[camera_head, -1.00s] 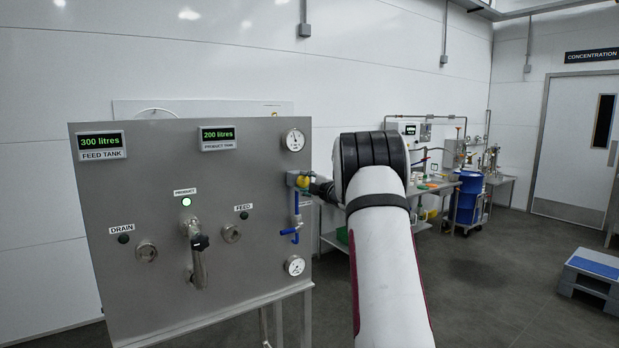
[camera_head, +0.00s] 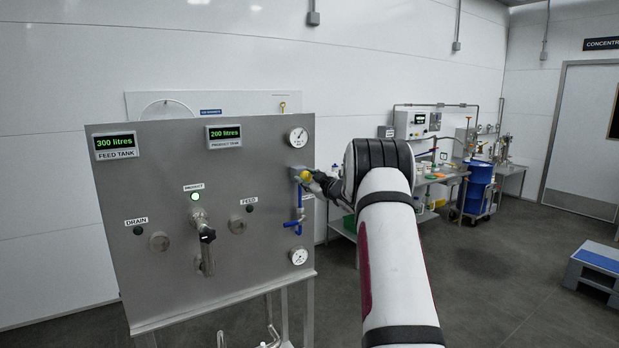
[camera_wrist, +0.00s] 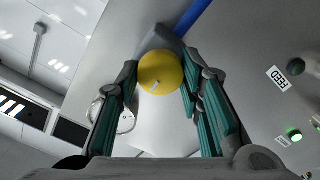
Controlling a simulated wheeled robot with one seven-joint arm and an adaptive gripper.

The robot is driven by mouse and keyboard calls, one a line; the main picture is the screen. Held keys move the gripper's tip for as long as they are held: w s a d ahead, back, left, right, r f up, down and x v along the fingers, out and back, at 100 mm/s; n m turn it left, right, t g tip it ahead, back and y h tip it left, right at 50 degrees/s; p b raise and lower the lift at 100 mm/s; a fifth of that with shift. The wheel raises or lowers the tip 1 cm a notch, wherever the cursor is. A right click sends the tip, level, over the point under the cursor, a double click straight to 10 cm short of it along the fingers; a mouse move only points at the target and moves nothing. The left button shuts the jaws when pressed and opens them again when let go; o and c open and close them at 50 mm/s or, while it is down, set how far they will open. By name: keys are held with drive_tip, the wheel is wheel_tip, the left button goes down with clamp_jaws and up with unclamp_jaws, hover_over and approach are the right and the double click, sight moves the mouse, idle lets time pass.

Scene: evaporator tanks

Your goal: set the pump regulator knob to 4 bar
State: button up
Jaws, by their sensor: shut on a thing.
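The yellow regulator knob (camera_head: 306,175) sits on the right edge of the steel panel (camera_head: 150,280), above a blue pipe. My gripper (camera_head: 313,177) reaches it from the right. In the wrist view the round yellow knob (camera_wrist: 161,76), with a small pale mark on its face, lies between the two green-padded fingers of my gripper (camera_wrist: 160,80), which is shut on it. A round gauge (camera_head: 298,137) is just above the knob, its needle too small to read. In the wrist view a gauge (camera_wrist: 124,116) is partly hidden behind the left finger.
A blue pipe with a lever (camera_head: 296,224) and a lower gauge (camera_head: 299,257) are below the knob. A bench, a blue drum (camera_head: 478,188) and a blue-topped step (camera_head: 597,257) are to the right.

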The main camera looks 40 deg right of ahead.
drive_tip(key=shift+f+m, duration=0.2)
drive_tip(key=shift+m, duration=0.1)
drive_tip(key=o, duration=1)
drive_tip(key=shift+o, duration=0.8)
drive_tip(key=shift+r, duration=0.1)
drive_tip(key=shift+s, duration=0.15)
drive_tip(key=v, duration=1.1)
drive_tip(key=shift+s, duration=0.35)
drive_tip(key=shift+a, duration=0.1)
